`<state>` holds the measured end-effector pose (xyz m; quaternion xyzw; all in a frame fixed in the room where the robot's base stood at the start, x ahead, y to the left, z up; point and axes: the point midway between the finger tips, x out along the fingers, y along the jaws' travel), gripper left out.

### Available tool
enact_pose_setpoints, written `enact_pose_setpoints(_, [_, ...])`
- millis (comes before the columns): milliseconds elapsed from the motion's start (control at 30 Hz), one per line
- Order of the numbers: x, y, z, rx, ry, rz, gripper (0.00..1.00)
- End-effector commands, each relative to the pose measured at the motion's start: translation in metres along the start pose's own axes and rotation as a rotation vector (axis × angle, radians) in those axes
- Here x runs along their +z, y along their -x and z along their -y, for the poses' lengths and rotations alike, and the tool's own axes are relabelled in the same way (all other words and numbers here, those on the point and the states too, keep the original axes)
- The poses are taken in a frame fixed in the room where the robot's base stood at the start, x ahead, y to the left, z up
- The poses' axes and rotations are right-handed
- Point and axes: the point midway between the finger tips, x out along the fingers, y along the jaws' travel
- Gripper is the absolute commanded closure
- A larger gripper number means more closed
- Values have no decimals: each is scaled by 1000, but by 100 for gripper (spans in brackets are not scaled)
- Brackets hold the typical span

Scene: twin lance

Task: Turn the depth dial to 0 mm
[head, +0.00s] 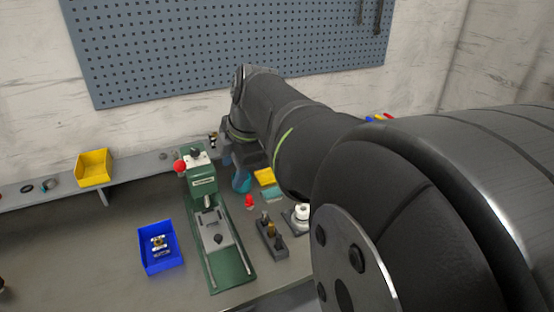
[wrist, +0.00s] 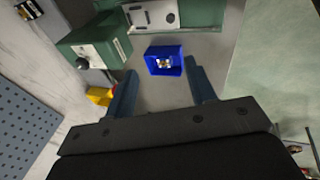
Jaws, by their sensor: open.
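A green press (head: 203,180) stands on the bench left of my arm in the head view. A black knob (head: 196,152), which looks like the depth dial, sits on the pale top of its head. In the wrist view, the press head (wrist: 98,42) is at upper left, with the black knob (wrist: 83,62) on its pale face. Any scale or 0 mm mark is too small to read. My gripper (wrist: 160,66) is open and empty, with its blue fingers spread; the knob lies outside them, to the left. In the head view, my gripper (head: 242,180) is just right of the press, partly hidden by my arm.
A red ball (head: 180,166) sticks out left of the press head. A blue bin (head: 160,258) with small parts stands left of the press base. A yellow bin (head: 94,168) is on the back shelf. A dark holder (head: 271,240) and a red item (head: 249,202) stand to the right.

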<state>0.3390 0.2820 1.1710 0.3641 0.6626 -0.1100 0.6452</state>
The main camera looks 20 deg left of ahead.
Motion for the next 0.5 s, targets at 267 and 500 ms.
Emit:
enact_pose_setpoints(267, [-26, -34, 32, -62, 160, 61, 50])
enact_pose_setpoints(500, [-35, -49, 47, -87, 240, 91, 50])
